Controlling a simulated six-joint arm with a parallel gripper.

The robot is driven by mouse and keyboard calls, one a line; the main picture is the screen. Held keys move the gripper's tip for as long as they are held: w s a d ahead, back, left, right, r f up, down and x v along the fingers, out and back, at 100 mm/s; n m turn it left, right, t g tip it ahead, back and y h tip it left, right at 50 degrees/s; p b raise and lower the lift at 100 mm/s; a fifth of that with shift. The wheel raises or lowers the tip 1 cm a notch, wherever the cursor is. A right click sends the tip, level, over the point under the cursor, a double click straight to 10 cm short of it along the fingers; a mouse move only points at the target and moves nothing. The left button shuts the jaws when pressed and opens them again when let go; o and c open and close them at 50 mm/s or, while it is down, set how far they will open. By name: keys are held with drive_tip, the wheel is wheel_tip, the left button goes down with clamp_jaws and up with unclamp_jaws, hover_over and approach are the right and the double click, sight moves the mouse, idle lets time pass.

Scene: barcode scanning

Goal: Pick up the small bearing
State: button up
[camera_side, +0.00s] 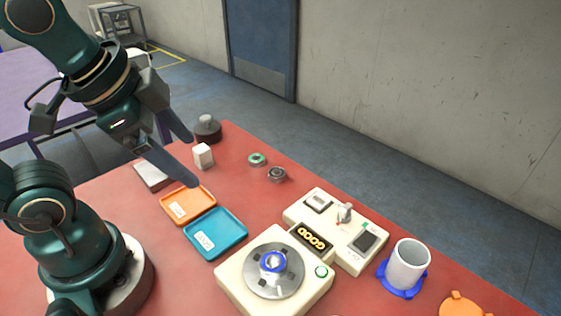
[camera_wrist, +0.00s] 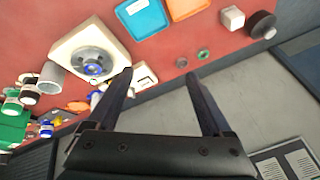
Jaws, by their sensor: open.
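Two small ring-shaped parts lie on the red table: a green-faced ring (camera_side: 257,159) and a dark grey ring (camera_side: 276,174) in front and to its right. Both look like small bearings; I cannot tell for sure which is the small bearing. In the wrist view the green-faced ring (camera_wrist: 203,54) and the grey ring (camera_wrist: 182,62) lie beyond my fingertips. My gripper (camera_side: 192,162) is open and empty, tilted, above the table and left of both rings in the side view. Its fingers also show in the wrist view (camera_wrist: 158,73), spread apart.
A white block (camera_side: 203,156) and a dark knobbed cylinder (camera_side: 207,129) stand near the rings. An orange tray (camera_side: 203,207) and a blue tray (camera_side: 238,229) lie in front. A cream fixture (camera_side: 317,292) with a blue ring, a tester reading GOOD (camera_side: 354,257) and a grey cup (camera_side: 409,263) stand right.

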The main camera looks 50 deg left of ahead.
drive_tip(key=w+d+m+g, duration=0.2)
drive_tip(key=w+d+m, duration=0.15)
drive_tip(key=m, duration=0.55)
drive_tip(key=m+g+y, duration=0.1)
drive_tip(key=m+y, duration=0.1)
drive_tip(key=m, duration=1)
hover_over(274, 261)
drive_tip(key=s+d, duration=0.1)
wheel_tip(274, 261, down, 6)
drive_tip(key=shift+s+d+f, duration=0.1)
drive_tip(key=shift+f, duration=0.15)
drive_tip(key=shift+s+f, duration=0.15)
drive_tip(key=shift+f, duration=0.05)
drive_tip(key=shift+x, duration=2.4)
drive_tip(key=shift+d, duration=0.1)
clamp_jaws()
drive_tip(key=shift+r, duration=0.1)
